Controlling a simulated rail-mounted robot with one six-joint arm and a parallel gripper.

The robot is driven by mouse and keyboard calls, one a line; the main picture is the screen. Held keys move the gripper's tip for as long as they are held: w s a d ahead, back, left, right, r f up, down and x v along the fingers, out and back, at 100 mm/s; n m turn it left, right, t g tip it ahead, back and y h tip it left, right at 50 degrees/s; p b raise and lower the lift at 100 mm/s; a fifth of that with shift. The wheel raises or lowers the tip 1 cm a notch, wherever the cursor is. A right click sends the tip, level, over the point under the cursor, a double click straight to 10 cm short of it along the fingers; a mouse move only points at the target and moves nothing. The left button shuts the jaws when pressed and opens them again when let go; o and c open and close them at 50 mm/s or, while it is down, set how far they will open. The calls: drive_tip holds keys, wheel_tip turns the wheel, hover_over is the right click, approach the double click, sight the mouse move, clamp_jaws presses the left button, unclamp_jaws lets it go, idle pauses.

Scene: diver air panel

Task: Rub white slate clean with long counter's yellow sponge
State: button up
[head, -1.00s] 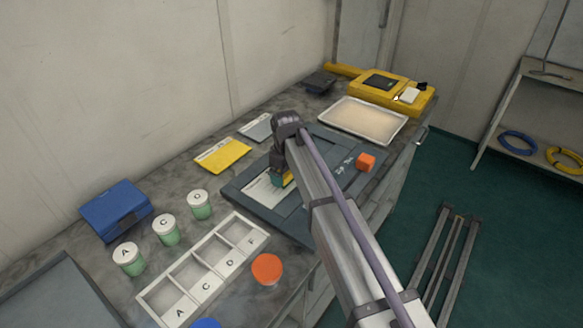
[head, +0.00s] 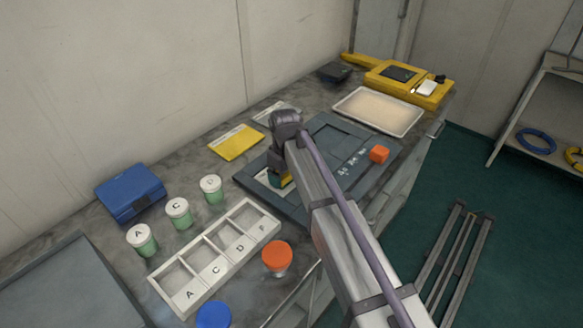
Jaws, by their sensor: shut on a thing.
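My gripper (head: 279,172) points down over the left part of a dark panel board on the long counter. It is shut on the sponge (head: 285,181), of which a small yellow and teal part shows. The white slate (head: 261,179) lies in a recess of the board under the gripper, and only a pale strip of it shows. The sponge appears to be at the slate's surface, but I cannot tell if they touch. My gripper and arm hide most of the slate, so I cannot see any marks on it.
A yellow card (head: 236,142) and a tray (head: 378,111) lie behind. Lidded jars (head: 178,213), a lettered divided box (head: 246,246) and an orange-topped knob (head: 277,256) stand in front and left.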

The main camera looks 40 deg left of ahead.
drive_tip(key=shift+s+a, duration=0.1)
drive_tip(key=shift+s, duration=0.45)
drive_tip(key=shift+f, duration=0.1)
drive_tip(key=shift+w, duration=1.55)
drive_tip(key=shift+w+d, duration=0.15)
drive_tip(key=shift+w, duration=1.15)
drive_tip(key=shift+w+d, duration=0.2)
drive_tip(key=shift+w, duration=1.05)
drive_tip(key=shift+w+d, duration=0.15)
drive_tip(key=shift+w, duration=1.15)
wheel_tip(320, 180, up, 6)
drive_tip(key=p, duration=0.6)
